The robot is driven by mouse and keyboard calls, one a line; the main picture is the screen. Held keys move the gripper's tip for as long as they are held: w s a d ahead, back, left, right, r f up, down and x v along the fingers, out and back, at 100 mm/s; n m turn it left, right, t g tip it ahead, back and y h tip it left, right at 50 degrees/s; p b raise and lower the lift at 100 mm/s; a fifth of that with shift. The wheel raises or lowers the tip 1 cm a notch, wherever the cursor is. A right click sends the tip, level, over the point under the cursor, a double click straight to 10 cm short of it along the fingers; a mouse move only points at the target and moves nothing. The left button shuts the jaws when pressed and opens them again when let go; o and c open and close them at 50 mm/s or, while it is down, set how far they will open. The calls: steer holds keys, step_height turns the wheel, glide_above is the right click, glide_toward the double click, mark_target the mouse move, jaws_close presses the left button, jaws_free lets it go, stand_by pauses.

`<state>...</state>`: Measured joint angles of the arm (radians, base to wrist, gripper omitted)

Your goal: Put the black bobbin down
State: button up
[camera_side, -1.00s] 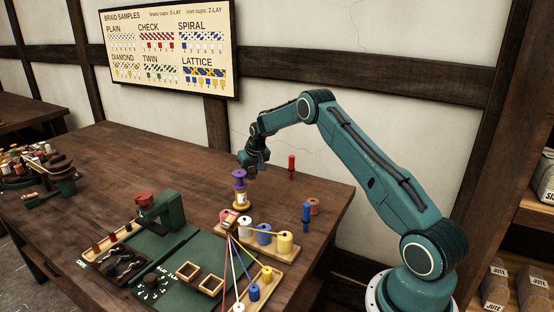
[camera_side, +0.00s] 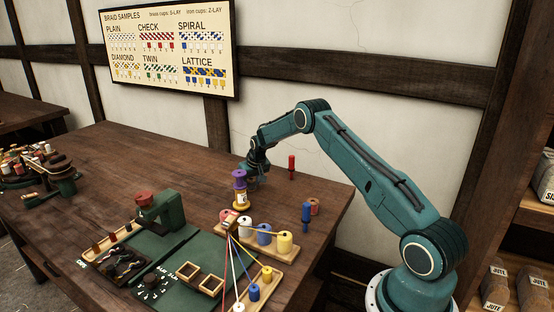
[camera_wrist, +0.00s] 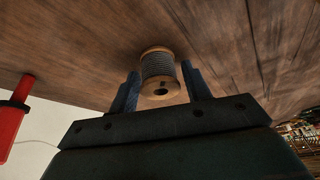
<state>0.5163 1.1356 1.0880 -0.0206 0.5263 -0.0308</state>
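The black bobbin (camera_wrist: 158,68), a spool of dark thread with pale wooden flanges, sits between the two fingers of my gripper (camera_wrist: 160,82) in the wrist view. My gripper appears shut on it, though the right finger's contact is hard to make out. The table lies close beyond the bobbin; I cannot tell whether they touch. In the side view my gripper (camera_side: 255,172) is low over the table, just behind the purple bobbin. The black bobbin cannot be clearly made out there.
A purple bobbin (camera_side: 240,178) stands close in front of my gripper. A wooden rack (camera_side: 286,255) holds more. The table's left-back area (camera_side: 130,160) is clear.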

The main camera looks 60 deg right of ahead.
steer(key=shift+o, duration=0.7)
steer(key=shift+r, duration=0.1)
steer(key=shift+s+r, duration=0.1)
steer(key=shift+r, duration=0.25)
steer(key=v, duration=1.1)
steer(key=shift+r, duration=0.15)
steer(key=shift+s+a+r, duration=0.1)
steer(key=shift+a, duration=0.1)
